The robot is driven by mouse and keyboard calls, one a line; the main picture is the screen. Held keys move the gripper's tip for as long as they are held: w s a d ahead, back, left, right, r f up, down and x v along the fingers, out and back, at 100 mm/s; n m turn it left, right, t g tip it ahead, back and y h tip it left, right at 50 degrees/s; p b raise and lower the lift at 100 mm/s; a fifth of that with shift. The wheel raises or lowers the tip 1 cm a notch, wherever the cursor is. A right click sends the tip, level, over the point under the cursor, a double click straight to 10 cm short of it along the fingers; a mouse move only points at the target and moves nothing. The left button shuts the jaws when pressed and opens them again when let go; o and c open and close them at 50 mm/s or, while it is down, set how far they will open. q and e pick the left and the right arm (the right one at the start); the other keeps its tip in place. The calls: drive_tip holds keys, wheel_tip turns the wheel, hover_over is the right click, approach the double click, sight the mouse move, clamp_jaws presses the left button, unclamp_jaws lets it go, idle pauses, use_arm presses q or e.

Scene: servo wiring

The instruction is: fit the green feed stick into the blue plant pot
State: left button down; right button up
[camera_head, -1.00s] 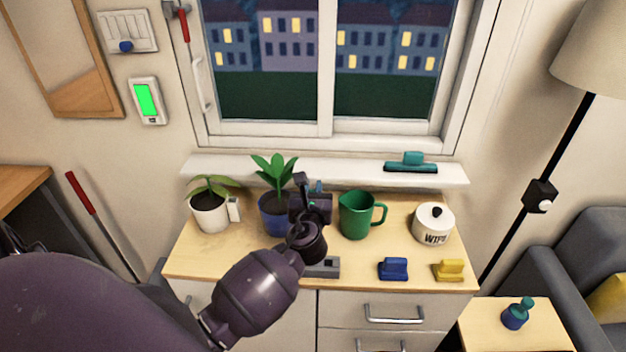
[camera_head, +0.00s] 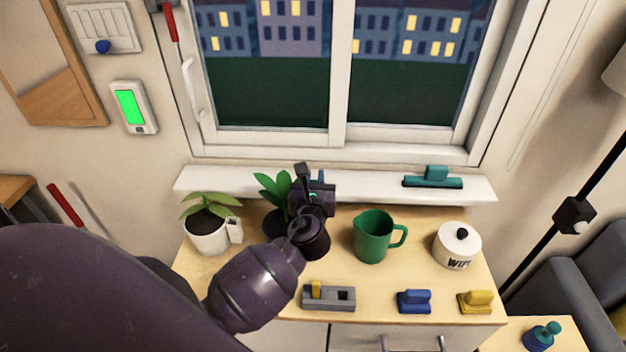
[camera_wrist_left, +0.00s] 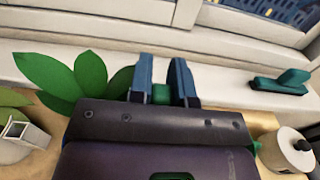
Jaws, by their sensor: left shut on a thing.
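My left gripper (camera_head: 318,190) is shut on a small green piece (camera_wrist_left: 162,94), which shows between the blue fingers in the left wrist view and looks like the feed stick. Most of the stick is hidden by the gripper. The plant pot (camera_head: 274,226) stands on the cabinet top behind and left of my wrist, looking dark and partly covered by my arm. Its broad green leaves (camera_head: 271,187) rise just left of the gripper, and also show in the left wrist view (camera_wrist_left: 88,78). The gripper is above and to the right of the pot. My right gripper is out of view.
A white pot (camera_head: 207,236) with a plant stands at left. A green jug (camera_head: 371,238) and white lidded tin (camera_head: 457,246) stand at right. A grey holder (camera_head: 342,299), blue block (camera_head: 414,302) and yellow block (camera_head: 475,302) line the front. The windowsill (camera_head: 375,187) runs behind.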

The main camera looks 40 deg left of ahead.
use_arm(q)
drive_tip(key=shift+w+a+r, duration=0.15)
drive_tip(key=shift+r, duration=0.05)
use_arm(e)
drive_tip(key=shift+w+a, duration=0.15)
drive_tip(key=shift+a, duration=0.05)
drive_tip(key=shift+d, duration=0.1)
use_arm(q)
drive_tip(key=shift+f, duration=0.15)
